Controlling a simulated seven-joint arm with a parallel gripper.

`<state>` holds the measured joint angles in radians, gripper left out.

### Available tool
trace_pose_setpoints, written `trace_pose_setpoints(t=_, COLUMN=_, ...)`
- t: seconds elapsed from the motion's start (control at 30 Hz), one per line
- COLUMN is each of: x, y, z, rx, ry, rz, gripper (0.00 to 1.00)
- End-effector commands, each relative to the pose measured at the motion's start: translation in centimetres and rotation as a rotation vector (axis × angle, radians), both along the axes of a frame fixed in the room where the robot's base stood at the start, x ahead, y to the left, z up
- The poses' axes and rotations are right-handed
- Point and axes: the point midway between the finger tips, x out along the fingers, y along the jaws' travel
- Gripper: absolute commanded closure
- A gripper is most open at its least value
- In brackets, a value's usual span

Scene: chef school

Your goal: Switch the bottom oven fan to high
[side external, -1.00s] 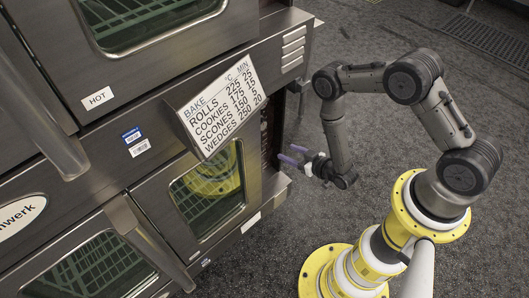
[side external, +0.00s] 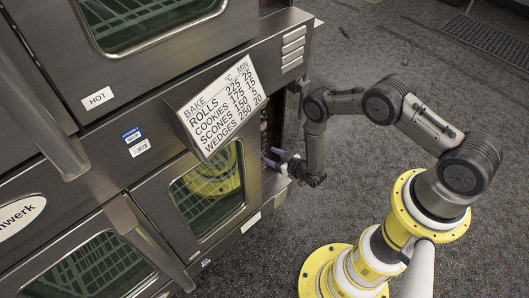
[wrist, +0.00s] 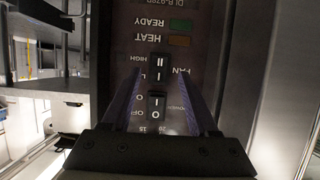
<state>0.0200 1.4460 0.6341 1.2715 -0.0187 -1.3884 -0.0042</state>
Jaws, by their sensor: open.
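The control panel of the bottom oven fills the middle of the wrist view (wrist: 205,20), with its lettering upside down or sideways. The fan switch (wrist: 159,68), a black rocker marked I and II, sits beside the words FAN and HIGH. A second rocker (wrist: 157,104), marked I and O, lies just below it in the picture, near OFF. My gripper (wrist: 162,75) is open, its two purple fingers on either side of the rockers, with nothing between them. In the side external view, my gripper (side external: 271,156) is at the oven's right panel edge; any contact is hidden.
The bottom oven's glass door (side external: 208,190) is left of my gripper. A baking chart sign (side external: 218,107) juts out above that door. Green (wrist: 179,27) and orange (wrist: 180,41) lamps are beside READY and HEAT.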

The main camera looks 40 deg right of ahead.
Motion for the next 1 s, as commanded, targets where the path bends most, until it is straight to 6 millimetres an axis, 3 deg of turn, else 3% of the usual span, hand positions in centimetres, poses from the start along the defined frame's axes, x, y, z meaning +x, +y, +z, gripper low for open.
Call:
trace_pose_setpoints(t=0.3, x=3.3, y=0.0, z=-1.3, rx=0.000, ry=-0.001, rz=0.000, gripper=0.40)
trace_pose_setpoints(t=0.63, x=3.5, y=0.0, z=-1.5, rx=0.000, ry=0.001, rz=0.000, gripper=0.40)
trace_pose_setpoints(t=0.9, x=3.5, y=0.0, z=-1.4, rx=0.000, ry=0.001, rz=0.000, gripper=0.87)
trace_pose_setpoints(t=1.0, x=3.5, y=0.0, z=-1.4, rx=0.000, ry=0.001, rz=0.000, gripper=1.00)
